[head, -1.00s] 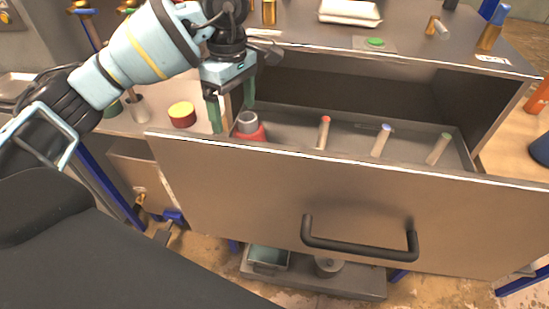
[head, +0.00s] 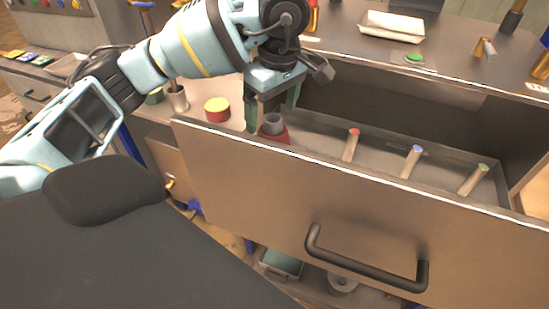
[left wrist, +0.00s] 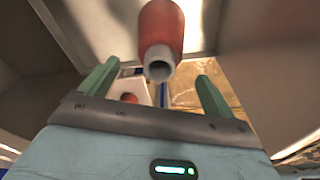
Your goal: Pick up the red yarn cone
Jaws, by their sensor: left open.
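The red yarn cone (head: 274,133), with a grey top, stands in the left end of the open drawer (head: 330,144). Its lower part is hidden behind the drawer front. My left gripper (head: 270,118) is open and points down over that end of the drawer, its fingers at about the cone's upper part. In the left wrist view the cone (left wrist: 162,35) lies ahead of the gap between the two green fingers (left wrist: 155,88), its grey end facing the camera. I see no finger touching it. My right gripper is not in view.
Three slim sticks with red (head: 352,145), blue (head: 412,161) and green (head: 474,179) tips lean in the drawer right of the cone. The drawer front (head: 330,190) has a black handle (head: 365,262). A red and yellow round tin (head: 217,110) stands on the counter at left.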

